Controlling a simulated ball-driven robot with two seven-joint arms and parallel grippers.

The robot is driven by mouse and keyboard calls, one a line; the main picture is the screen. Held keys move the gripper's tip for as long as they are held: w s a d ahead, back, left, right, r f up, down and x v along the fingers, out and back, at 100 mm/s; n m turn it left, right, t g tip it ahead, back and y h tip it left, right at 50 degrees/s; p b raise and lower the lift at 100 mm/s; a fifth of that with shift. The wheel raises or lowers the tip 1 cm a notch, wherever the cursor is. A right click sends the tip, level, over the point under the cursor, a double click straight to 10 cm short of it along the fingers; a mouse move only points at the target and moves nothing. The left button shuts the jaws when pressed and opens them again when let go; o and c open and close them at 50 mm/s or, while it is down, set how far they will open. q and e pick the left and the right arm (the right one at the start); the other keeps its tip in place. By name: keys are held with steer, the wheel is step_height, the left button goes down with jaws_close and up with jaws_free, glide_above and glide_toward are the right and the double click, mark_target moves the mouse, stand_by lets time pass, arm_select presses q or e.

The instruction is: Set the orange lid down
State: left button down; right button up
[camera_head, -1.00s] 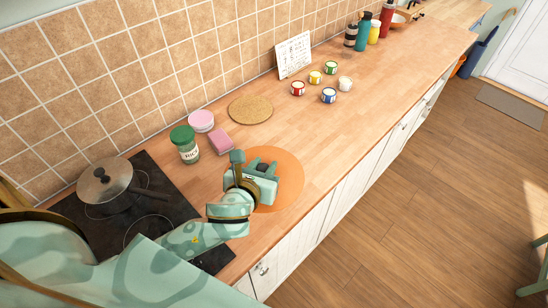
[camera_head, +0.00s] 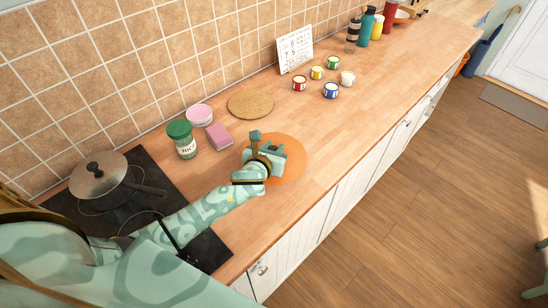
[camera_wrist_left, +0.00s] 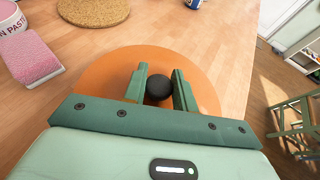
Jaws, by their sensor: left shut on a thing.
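The orange lid (camera_head: 292,160) is a flat round disc over the wooden counter, near the front edge. It also shows in the left wrist view (camera_wrist_left: 105,75), with a black knob (camera_wrist_left: 158,88) at its middle. My left gripper (camera_head: 267,146) is above the lid. In the left wrist view its two fingers (camera_wrist_left: 160,76) are on either side of the knob, shut on it. The lid looks level and close to the counter; I cannot tell whether it touches. The gripper hides part of the lid in the head view. My right gripper is not in view.
A pink sponge (camera_head: 219,137), a green-capped jar (camera_head: 182,142), a pink tub (camera_head: 199,114) and a cork mat (camera_head: 251,104) are behind and left. A lidded pan (camera_head: 98,176) stands on the black hob. Small pots are farther along. The counter right of the lid is clear.

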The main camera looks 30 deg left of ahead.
arm_select(q)
steer(key=shift+w+f, duration=0.2)
step_height(320, 180, down, 4)
steer(key=shift+w+r+b, duration=0.1)
steer(key=shift+r+b, duration=0.15)
steer(key=shift+b, duration=0.8)
steer(key=shift+r, duration=0.1)
steer(key=c, duration=1.1)
jaws_free()
